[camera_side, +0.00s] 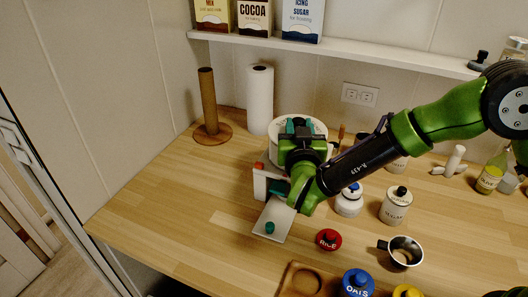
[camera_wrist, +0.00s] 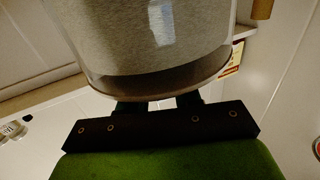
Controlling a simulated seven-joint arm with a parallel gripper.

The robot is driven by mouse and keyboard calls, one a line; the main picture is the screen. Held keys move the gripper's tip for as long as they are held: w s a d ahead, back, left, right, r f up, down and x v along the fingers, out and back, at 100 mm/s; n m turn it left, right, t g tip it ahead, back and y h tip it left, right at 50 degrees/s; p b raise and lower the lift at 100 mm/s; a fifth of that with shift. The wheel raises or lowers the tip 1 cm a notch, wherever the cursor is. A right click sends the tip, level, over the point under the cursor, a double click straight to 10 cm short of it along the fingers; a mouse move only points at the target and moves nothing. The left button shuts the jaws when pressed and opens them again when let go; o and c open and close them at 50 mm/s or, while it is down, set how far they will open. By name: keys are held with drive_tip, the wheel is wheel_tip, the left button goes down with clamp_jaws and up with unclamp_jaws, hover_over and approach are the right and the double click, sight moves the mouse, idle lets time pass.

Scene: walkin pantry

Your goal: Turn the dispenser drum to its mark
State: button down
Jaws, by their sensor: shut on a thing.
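The dispenser drum (camera_side: 319,127) is a wide, pale round body at the back middle of the counter in the side view, partly behind my wrist. In the wrist view the drum (camera_wrist: 140,45) fills the top, grey with a clear-looking lower rim. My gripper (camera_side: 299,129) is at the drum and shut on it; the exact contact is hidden. The wrist view shows the gripper's (camera_wrist: 160,105) dark fingers running behind the rim. A small orange-red spot (camera_side: 259,165) sits on the white dispenser front (camera_side: 262,184); I cannot tell whether it is the mark.
A white tray (camera_side: 276,208) with a teal knob (camera_side: 269,228) lies in front. A paper roll (camera_side: 260,100) and brown post (camera_side: 208,100) stand left. A sugar jar (camera_side: 396,206), a metal cup (camera_side: 402,252) and coloured lids stand right and front. The counter's left is clear.

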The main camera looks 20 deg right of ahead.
drive_tip(key=shift+w+r, duration=0.15)
drive_tip(key=shift+r, duration=0.1)
drive_tip(key=c, duration=0.8)
unclamp_jaws()
drive_tip(key=shift+f, duration=0.1)
drive_tip(key=v, duration=1.7)
drive_tip(key=shift+w+d, duration=0.1)
drive_tip(key=shift+d, duration=0.05)
